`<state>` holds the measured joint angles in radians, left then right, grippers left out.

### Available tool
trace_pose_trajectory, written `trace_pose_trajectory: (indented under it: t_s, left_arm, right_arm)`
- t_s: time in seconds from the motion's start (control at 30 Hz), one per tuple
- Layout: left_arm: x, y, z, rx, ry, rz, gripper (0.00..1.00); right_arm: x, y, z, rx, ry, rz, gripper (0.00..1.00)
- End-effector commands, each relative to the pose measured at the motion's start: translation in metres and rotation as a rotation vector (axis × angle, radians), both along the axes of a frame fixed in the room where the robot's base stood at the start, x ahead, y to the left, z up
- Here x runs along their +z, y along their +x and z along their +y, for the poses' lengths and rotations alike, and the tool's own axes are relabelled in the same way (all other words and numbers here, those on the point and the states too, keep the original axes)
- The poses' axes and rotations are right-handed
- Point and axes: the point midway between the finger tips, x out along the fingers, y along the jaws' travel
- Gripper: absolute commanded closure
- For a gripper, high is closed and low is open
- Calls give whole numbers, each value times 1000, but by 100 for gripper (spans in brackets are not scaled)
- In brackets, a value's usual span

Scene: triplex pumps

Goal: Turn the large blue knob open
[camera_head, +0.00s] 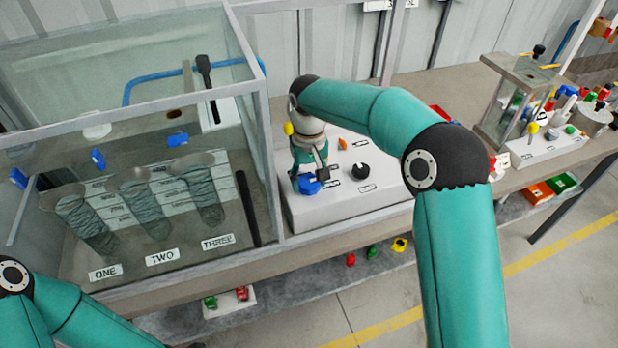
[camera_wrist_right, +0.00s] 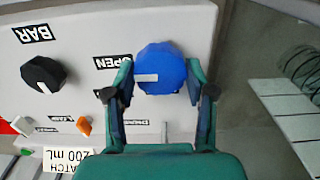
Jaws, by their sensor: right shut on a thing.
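The large blue knob (camera_head: 308,185) sits on the left part of the white control panel (camera_head: 345,205). It fills the upper middle of the right wrist view (camera_wrist_right: 162,65), where its white mark points left, just below an OPEN label (camera_wrist_right: 113,62). My right gripper (camera_head: 316,176) comes down on the knob from above. In the right wrist view its two fingers (camera_wrist_right: 160,88) are on either side of the knob, shut on it. My left arm shows at the lower left of the head view, but its gripper is out of view.
A black knob (camera_head: 361,171) and an orange switch (camera_head: 343,144) are on the same panel, to the right. A glass tank (camera_head: 262,150) with corrugated hoses stands close on the left. A second pump stand (camera_head: 545,150) is at the far right.

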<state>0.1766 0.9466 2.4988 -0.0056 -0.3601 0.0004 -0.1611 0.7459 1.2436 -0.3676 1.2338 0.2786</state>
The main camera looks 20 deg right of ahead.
Motion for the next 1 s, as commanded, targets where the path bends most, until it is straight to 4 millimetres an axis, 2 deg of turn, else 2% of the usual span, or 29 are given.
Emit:
trace_pose_trajectory:
  t_s: [0.17, 0.2, 0.3, 0.73, 0.87, 1.0]
  left_arm:
    - [0, 0, 0, 0, 0, 0, 60]
    - [0, 0, 0, 0, 0, 0, 60]
    - [0, 0, 0, 0, 0, 0, 60]
    - [1, 0, 0, 0, 0, 0, 60]
    - [1, 0, 0, 0, 0, 0, 60]
    - [1, 0, 0, 0, 0, 0, 60]
  right_arm:
    - [2, 2, -1, -5, 1, -9, 80]
    - [2, 2, -1, -5, 1, -9, 39]
    - [2, 2, -1, -4, 1, -7, 22]
    - [5, 1, 0, -1, 1, -4, 20]
    - [19, 1, 0, -1, 2, -6, 20]
    - [45, 2, 0, -2, 1, -7, 20]
